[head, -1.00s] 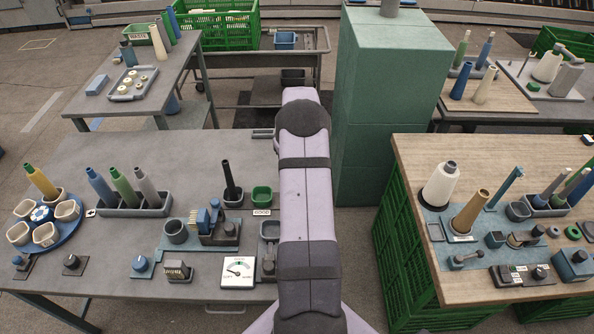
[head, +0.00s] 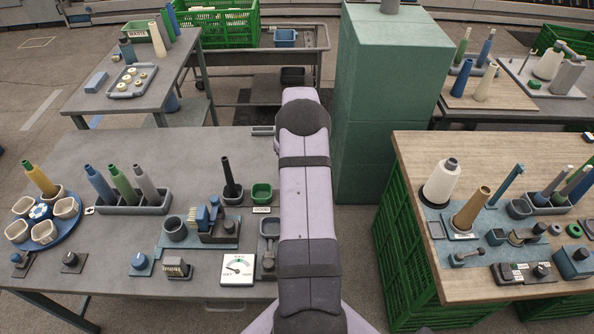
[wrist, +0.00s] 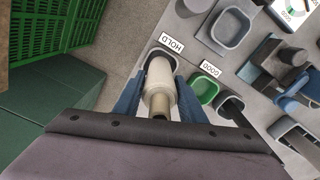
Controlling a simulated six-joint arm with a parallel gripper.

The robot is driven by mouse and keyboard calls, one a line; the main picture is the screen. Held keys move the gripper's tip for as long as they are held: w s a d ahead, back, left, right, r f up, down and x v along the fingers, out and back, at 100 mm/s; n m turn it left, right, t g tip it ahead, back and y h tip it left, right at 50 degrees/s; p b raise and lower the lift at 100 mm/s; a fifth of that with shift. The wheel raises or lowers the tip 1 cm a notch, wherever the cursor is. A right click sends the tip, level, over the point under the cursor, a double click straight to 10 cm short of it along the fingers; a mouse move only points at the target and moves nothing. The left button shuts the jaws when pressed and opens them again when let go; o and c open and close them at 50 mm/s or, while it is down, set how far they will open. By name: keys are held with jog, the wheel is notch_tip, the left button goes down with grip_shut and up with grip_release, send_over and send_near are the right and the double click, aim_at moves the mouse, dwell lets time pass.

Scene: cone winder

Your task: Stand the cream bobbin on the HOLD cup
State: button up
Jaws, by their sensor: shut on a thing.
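The cream bobbin (wrist: 160,78) is between the two blue fingers of my gripper (wrist: 160,88) in the wrist view, and the gripper is shut on it. The HOLD cup (wrist: 158,50) shows as a dark grey rim at the bobbin's far end, beside its HOLD label (wrist: 172,42). The bobbin's far end overlaps the cup's opening in this view. I cannot tell whether it is inside, touching or just above the cup. In the head view my own arm hides the gripper, the bobbin and the HOLD cup.
The green GOOD cup (wrist: 203,88) is close to the right of my gripper. A black bobbin (head: 228,172) stands in a dark cup beside it. A grey tray (wrist: 230,26) lies beyond the labels. A tall green cabinet (head: 390,110) stands behind my arm.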

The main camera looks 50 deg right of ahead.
jog(key=shift+f, duration=0.2)
jog(key=shift+f, duration=0.3)
jog(key=o, duration=1.1)
jog(key=shift+r+b, duration=1.5)
jog(key=shift+r, duration=2.2)
